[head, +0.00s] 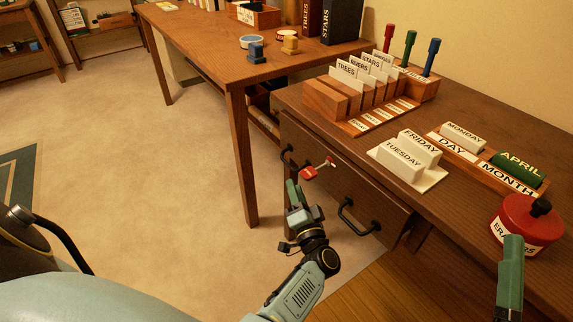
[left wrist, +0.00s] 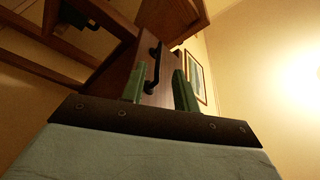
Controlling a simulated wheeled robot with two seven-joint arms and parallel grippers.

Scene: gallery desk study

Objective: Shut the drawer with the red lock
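The drawer front (head: 335,185) is dark brown wood below the right-hand desk's top. It carries black bar handles, and a red lock (head: 308,174) with a pale, red-tipped piece sits between them. How far the drawer stands out is hard to tell. My left gripper (head: 293,190) is just in front of the drawer front, close to the lock, and seems to hold nothing. In the left wrist view its green fingers (left wrist: 160,90) are apart, with a black handle (left wrist: 153,65) beyond them. My right gripper (head: 510,270) shows only as a green finger part near the red erasers pot.
The desk top holds a card rack (head: 365,85), day blocks (head: 408,155), a month holder (head: 490,165) and the red erasers pot (head: 527,222). Another table (head: 210,45) stands behind to the left; its leg (head: 240,155) is near the drawer. Open floor lies left.

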